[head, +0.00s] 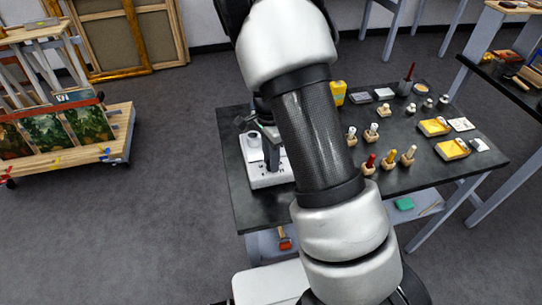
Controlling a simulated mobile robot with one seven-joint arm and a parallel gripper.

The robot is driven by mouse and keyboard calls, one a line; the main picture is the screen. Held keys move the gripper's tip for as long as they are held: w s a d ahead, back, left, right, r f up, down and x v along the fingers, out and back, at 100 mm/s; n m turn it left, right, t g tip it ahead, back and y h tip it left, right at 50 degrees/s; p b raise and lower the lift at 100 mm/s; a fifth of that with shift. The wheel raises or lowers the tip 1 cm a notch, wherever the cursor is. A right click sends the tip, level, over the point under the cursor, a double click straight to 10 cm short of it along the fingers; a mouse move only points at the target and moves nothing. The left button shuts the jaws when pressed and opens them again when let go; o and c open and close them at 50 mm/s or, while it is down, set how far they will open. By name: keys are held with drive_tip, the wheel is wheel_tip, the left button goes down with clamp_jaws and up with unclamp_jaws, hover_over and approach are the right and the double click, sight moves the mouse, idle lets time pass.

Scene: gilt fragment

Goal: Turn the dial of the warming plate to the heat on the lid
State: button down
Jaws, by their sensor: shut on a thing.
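The white warming plate (264,178) sits near the left edge of the dark table. A small pale pot (254,141) with a dark top stands on its back part. My gripper (264,131) is over the plate, close beside the pot, and mostly behind my arm. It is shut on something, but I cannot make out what. The dial and any mark on the lid cannot be read here. My arm hides the plate's right side.
The dark table (438,181) holds several wooden-based stamps or tools (388,160), yellow trays (453,149), small jars and a yellow container (338,92) to the right. A wooden cart with paintings (70,157) stands at the left. Grey floor lies between.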

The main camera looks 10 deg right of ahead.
drive_tip(key=shift+m+p, duration=0.4)
drive_tip(key=shift+m, duration=0.8)
drive_tip(key=c, duration=1.5)
unclamp_jaws()
